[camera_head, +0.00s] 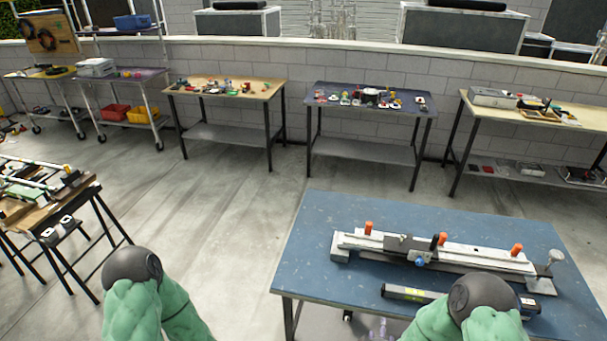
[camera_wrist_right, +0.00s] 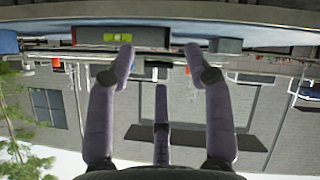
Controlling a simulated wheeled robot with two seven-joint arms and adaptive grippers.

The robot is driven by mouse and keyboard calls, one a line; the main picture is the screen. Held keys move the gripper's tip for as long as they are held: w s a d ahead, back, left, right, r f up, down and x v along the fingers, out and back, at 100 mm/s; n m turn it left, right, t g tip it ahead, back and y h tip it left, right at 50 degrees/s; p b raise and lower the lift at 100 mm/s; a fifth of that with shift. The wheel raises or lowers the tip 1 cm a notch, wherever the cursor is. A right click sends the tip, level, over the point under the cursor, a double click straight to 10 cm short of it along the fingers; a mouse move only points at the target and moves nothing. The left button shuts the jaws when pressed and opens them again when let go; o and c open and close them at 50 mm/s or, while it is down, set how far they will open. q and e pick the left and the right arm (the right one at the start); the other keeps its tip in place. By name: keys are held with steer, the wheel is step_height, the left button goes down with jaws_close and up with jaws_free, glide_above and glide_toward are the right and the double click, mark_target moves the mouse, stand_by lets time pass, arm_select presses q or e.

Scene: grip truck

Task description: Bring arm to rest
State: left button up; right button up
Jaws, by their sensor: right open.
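My right gripper (camera_wrist_right: 158,56) shows in the right wrist view with its purple fingers spread and nothing between them. In the head view, a faint purple patch of it (camera_head: 381,330) shows at the bottom edge, at the near side of the blue table (camera_head: 330,240). My right arm's green sleeve and dark joint cover the table's near right part. My left arm comes in at the bottom left over bare floor; its gripper is out of view.
On the blue table lie a silver rail device (camera_head: 440,250) with orange knobs and a dark bar (camera_head: 405,292) with a yellow label, partly behind my right arm. A trestle bench (camera_head: 60,205) stands at the left. Several laden tables line the back wall. The floor between is clear.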

steer(key=s+a+f+m+g+y, duration=0.3)
steer(key=s+a+f+g+y, duration=0.25)
steer(key=a+f, duration=0.3)
steer(key=s+a+f+m+g+y+b, duration=0.1)
steer(key=s+a+f+m+g+y, duration=0.1)
steer(key=s, duration=0.8)
steer(key=a+f+g+y, duration=0.1)
steer(key=a+g, duration=0.1)
steer(key=g, duration=0.1)
steer(key=shift+a+f, duration=0.2)
steer(key=shift+f, duration=0.15)
steer(key=shift+w, duration=0.1)
